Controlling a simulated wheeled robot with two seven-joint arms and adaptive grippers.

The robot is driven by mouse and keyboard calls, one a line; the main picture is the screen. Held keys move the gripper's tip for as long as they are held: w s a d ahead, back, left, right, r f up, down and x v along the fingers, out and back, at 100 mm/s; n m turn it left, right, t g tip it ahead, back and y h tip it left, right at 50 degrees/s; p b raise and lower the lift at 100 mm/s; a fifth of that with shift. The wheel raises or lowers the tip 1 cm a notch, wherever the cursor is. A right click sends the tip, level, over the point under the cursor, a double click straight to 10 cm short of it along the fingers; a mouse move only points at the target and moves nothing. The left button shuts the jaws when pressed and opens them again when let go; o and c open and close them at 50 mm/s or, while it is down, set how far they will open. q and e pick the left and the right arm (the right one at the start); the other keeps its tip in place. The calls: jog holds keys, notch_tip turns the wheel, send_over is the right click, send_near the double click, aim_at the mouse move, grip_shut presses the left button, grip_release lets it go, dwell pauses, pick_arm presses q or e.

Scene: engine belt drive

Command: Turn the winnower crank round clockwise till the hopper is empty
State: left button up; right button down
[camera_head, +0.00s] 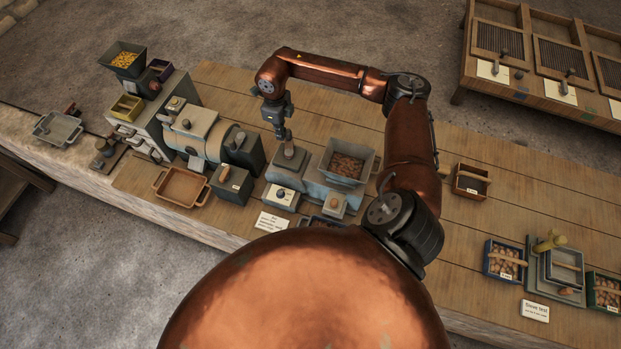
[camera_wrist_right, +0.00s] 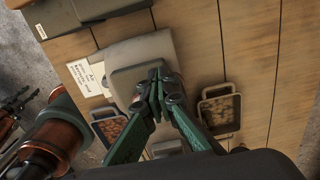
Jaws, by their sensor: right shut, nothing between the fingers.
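My right gripper (camera_head: 284,135) hangs pointing down over a grey-blue machine (camera_head: 312,186) on the bench. In the right wrist view, its green fingers (camera_wrist_right: 158,82) are closed together with nothing between them, over a pale grey block. I cannot make out which part is the winnower crank.
A cream-drummed machine (camera_head: 203,128) and an empty brown tray (camera_head: 182,187) stand to the left. A hopper of yellow grain (camera_head: 124,58) is farther left. A small brown box (camera_head: 470,182) and blue bin (camera_head: 505,259) lie right. Bench boards behind the arm are clear.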

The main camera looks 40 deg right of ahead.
jog(key=s+d, duration=0.2)
jog(key=d, duration=0.1)
jog(key=shift+s+d, duration=0.15)
jog(key=shift+d, duration=0.05)
jog(key=s, duration=0.1)
jog(key=s+d+p, duration=0.1)
jog(key=s, duration=0.1)
jog(key=shift+s, duration=0.2)
jog(key=s, duration=0.1)
jog(key=s+a, duration=0.1)
jog(key=s, duration=0.1)
jog(key=shift+s+a, duration=0.15)
jog(key=s+a, duration=0.1)
jog(key=a, duration=0.2)
jog(key=shift+s, duration=0.4)
jog(key=shift+s+a, duration=0.1)
jog(key=shift+a, duration=0.65)
